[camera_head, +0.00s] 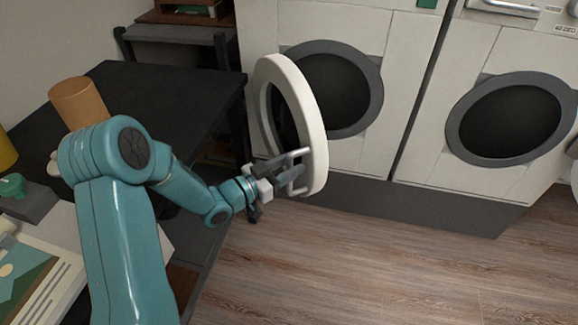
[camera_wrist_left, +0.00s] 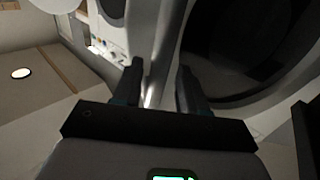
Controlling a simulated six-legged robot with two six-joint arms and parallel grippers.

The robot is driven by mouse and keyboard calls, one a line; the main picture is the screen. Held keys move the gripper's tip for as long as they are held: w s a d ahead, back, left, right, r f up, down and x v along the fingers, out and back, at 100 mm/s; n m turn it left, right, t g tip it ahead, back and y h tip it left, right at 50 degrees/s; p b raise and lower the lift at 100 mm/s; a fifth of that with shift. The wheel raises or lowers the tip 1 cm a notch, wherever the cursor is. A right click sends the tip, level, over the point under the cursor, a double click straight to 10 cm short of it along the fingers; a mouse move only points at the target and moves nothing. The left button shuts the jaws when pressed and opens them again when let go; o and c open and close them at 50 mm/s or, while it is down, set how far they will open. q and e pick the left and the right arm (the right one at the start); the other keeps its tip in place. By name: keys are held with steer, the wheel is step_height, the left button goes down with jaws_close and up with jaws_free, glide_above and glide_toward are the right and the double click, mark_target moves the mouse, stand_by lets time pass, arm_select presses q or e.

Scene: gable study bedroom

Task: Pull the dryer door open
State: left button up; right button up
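The dryer door (camera_head: 313,105) is a thick white ring with dark glass. It stands swung out from the left machine, whose round grey-rimmed opening (camera_head: 374,92) shows behind it. A pale bar handle (camera_head: 305,156) is on the door's lower near part. My left gripper (camera_head: 290,172) is at this handle, its fingers partly apart and seemingly closed around the bar. In the left wrist view the two dark fingers (camera_wrist_left: 160,88) flank a pale strip, with the white door close behind. My right gripper is not in view.
A second front-loader (camera_head: 510,119) with its round door shut stands to the right. A dark desk (camera_head: 165,88) with a tan cylinder (camera_head: 77,101) is at left, close to my left arm. The wooden floor (camera_head: 370,255) in front is clear.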

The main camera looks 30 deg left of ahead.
arm_select(q)
steer(key=shift+d+r, duration=0.1)
steer(key=shift+r, duration=0.05)
step_height(320, 180, up, 20)
steer(key=p, duration=0.5)
